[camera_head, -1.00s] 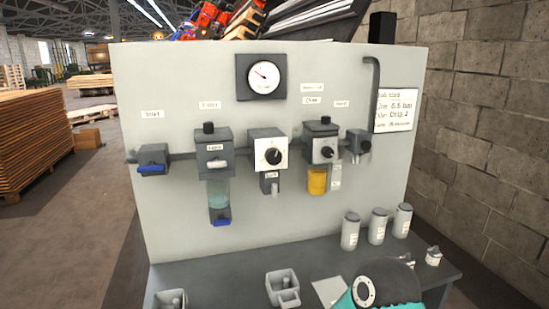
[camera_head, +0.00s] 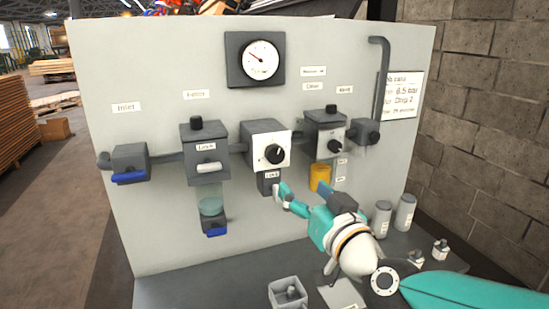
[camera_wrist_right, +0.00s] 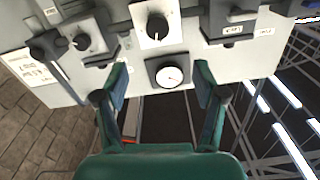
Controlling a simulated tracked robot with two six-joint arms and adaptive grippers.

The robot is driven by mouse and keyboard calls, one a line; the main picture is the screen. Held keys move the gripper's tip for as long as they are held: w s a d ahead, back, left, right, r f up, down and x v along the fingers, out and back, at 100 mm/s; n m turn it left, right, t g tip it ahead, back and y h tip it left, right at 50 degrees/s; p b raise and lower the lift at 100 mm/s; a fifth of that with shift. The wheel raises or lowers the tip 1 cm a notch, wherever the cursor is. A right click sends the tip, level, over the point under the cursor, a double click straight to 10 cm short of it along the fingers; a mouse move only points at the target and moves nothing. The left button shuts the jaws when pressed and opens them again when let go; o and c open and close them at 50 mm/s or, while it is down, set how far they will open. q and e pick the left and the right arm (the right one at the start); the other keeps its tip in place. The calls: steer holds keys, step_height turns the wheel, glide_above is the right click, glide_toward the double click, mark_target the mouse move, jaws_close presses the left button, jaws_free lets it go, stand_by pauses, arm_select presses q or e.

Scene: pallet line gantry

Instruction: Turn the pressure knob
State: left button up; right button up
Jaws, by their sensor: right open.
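The black round knob (camera_head: 274,154) sits on the white face of the middle unit on the grey panel, below the pressure gauge (camera_head: 261,59). A small labelled block (camera_head: 269,182) hangs under that unit. My right gripper (camera_head: 287,197), teal, is open and empty, just below and in front of the middle unit, apart from the knob. In the right wrist view the panel appears upside down; the knob (camera_wrist_right: 158,28) is beyond the open fingers (camera_wrist_right: 161,80), and the gauge (camera_wrist_right: 170,75) shows between them. My left gripper is not in view.
A filter unit (camera_head: 205,152) with a bowl is left of the knob, and an inlet valve with a blue handle (camera_head: 130,177) further left. A smaller knob unit (camera_head: 327,134) with an amber bowl is to the right. Grey canisters (camera_head: 404,212) stand on the bench below.

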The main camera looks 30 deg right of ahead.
mark_target(277, 158)
steer(key=x, duration=1.6)
steer(key=shift+s+d+f, duration=0.1)
steer(key=shift+d+f, duration=0.05)
steer(key=shift+d, duration=0.05)
steer(key=c, duration=1.1)
steer(key=shift+c, duration=0.2)
steer(key=shift+m, duration=0.3)
